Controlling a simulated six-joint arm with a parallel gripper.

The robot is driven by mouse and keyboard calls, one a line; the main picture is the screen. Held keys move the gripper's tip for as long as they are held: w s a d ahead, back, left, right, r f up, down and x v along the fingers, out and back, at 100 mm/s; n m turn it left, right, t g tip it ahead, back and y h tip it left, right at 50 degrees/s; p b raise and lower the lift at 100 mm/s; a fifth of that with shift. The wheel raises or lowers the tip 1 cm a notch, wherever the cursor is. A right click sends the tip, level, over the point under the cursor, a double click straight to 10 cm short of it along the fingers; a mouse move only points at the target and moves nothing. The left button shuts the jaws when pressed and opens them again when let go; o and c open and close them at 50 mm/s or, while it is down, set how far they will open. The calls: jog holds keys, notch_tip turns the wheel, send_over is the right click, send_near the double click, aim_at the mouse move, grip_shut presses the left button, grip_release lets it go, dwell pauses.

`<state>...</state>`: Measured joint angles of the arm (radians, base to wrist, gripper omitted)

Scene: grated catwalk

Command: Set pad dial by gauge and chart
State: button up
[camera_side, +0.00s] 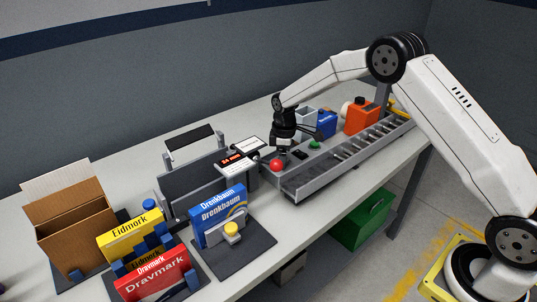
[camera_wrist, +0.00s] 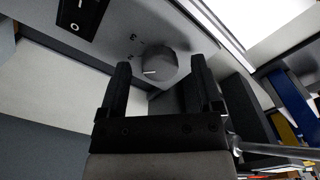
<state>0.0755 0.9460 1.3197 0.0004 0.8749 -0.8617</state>
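A round grey dial (camera_wrist: 160,64) with a white pointer line sits on a grey panel (camera_wrist: 165,22). The pointer lies nearly level, toward the left of the knob. My gripper (camera_wrist: 161,64) is open, its two black fingers on either side of the dial with gaps showing; contact at the knob cannot be told. In the side view my gripper (camera_side: 281,150) hangs over the near end of the conveyor unit, hiding the dial. A black unit with a red display (camera_side: 238,157) lies beside white sheets (camera_side: 251,143); their text is unreadable.
A red button (camera_side: 276,164) and a green button (camera_side: 315,144) are on the grey conveyor (camera_side: 330,174). Blue (camera_side: 326,122) and orange (camera_side: 361,116) containers stand behind. Labelled boxes (camera_side: 225,213) and an open carton (camera_side: 75,222) occupy the left bench.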

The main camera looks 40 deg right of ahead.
jog(key=shift+r, duration=0.15)
notch_tip(320, 180, up, 7)
jog(key=shift+r, duration=0.3)
dwell(0.5)
jog(key=shift+s, duration=0.1)
jog(key=s+a+m+t, duration=0.1)
jog(key=s+m, duration=0.3)
jog(key=s, duration=0.9)
jog(key=s+a+m+t, duration=0.1)
jog(key=s+a+m, duration=0.2)
jog(key=s, duration=1.1)
jog(key=shift+r+m+t, duration=0.3)
jog(key=shift+r+m, duration=0.05)
jog(key=shift+m, duration=0.65)
